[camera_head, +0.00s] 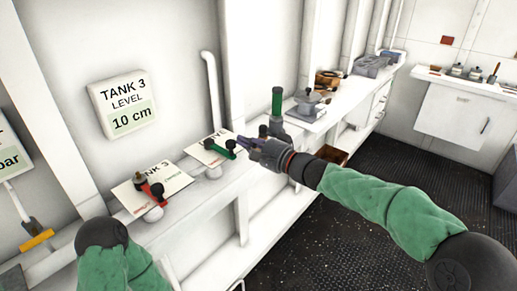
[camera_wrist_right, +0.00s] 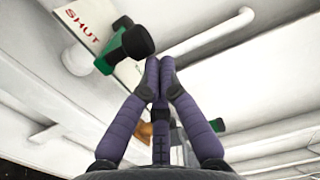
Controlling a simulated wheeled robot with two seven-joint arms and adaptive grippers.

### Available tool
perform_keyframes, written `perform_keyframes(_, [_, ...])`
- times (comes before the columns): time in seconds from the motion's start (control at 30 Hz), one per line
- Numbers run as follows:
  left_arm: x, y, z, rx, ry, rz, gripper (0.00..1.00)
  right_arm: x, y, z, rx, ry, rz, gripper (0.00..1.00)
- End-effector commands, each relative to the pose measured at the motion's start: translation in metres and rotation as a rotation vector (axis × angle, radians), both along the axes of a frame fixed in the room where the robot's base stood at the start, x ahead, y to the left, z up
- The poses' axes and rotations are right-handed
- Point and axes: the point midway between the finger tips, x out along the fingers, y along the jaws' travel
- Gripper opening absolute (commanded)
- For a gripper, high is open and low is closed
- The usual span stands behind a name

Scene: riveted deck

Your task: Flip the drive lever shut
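The drive lever (camera_head: 222,148) is a green bar with black knobs, mounted on a white placard (camera_head: 200,155) whose visible letters read like the end of "DRIVE". In the right wrist view, its green arm and black knob (camera_wrist_right: 137,42) show at upper left, beside a placard reading "SHUT" (camera_wrist_right: 83,24). My right gripper (camera_head: 240,141) is beside the knob end of the lever. Its purple fingers are together at the tips (camera_wrist_right: 160,66), with nothing seen between them. Whether they touch the knob, I cannot tell. My left gripper is out of view; only part of that arm shows.
A red lever (camera_head: 154,190) stands on a "TANK 3" placard to the left. A yellow-handled lever (camera_head: 38,240) is farther left. An upright green handle (camera_head: 277,101) stands just beyond my right gripper. A grey box (camera_head: 309,105) sits on the ledge behind. The dark floor (camera_head: 400,150) is mostly clear.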

Motion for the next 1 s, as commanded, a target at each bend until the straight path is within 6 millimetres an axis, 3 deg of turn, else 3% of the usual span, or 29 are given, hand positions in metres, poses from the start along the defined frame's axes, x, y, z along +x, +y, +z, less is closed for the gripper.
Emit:
perform_keyframes(0.2, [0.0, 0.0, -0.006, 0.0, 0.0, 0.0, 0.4, -0.004, 0.014, -0.004, -0.003, 0.002, 0.029, 0.0])
perform_keyframes(0.67, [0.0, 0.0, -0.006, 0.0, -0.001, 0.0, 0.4, -0.006, 0.017, -0.006, -0.005, 0.004, 0.036, 0.0])
perform_keyframes(0.87, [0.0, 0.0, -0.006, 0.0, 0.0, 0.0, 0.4, -0.012, 0.007, -0.006, -0.004, 0.005, 0.034, 0.0])
perform_keyframes(1.0, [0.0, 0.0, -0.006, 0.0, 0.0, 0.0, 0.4, -0.024, -0.015, -0.004, -0.002, 0.004, 0.024, 0.0])
